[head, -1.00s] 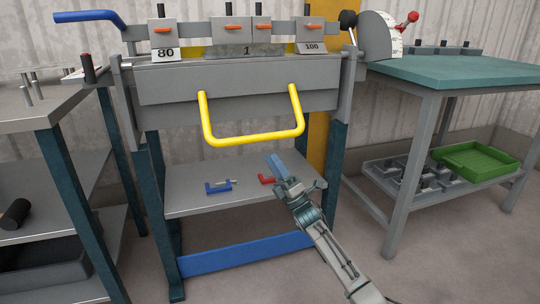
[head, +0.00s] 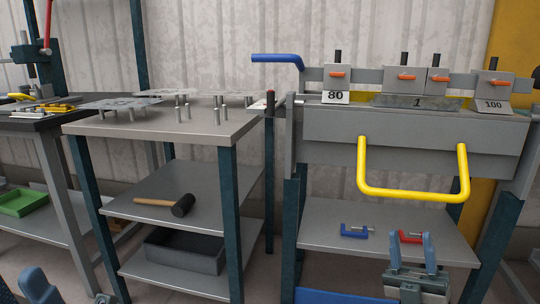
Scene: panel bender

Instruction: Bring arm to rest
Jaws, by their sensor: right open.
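My right gripper (head: 411,244) is at the lower right, in front of the panel bender's lower shelf (head: 330,215). Its two blue fingers point up and stand apart, with nothing held between them. Behind the fingers lies a red clamp (head: 411,237), partly covered by them; I see no grip on it. A blue clamp (head: 356,231) lies on the same shelf to the left. The panel bender (head: 400,145) has a yellow U-shaped handle (head: 415,195) above my right gripper. Blue parts at the bottom left edge look like mine, but are cut off; the left jaw state is unclear.
A grey table (head: 200,128) with pins and sheet plates stands left of the bender. A mallet (head: 180,206) and a dark bin (head: 185,250) are on its lower shelves. A green tray (head: 22,202) is at the far left. A blue lever (head: 278,58) sticks out left of the bender.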

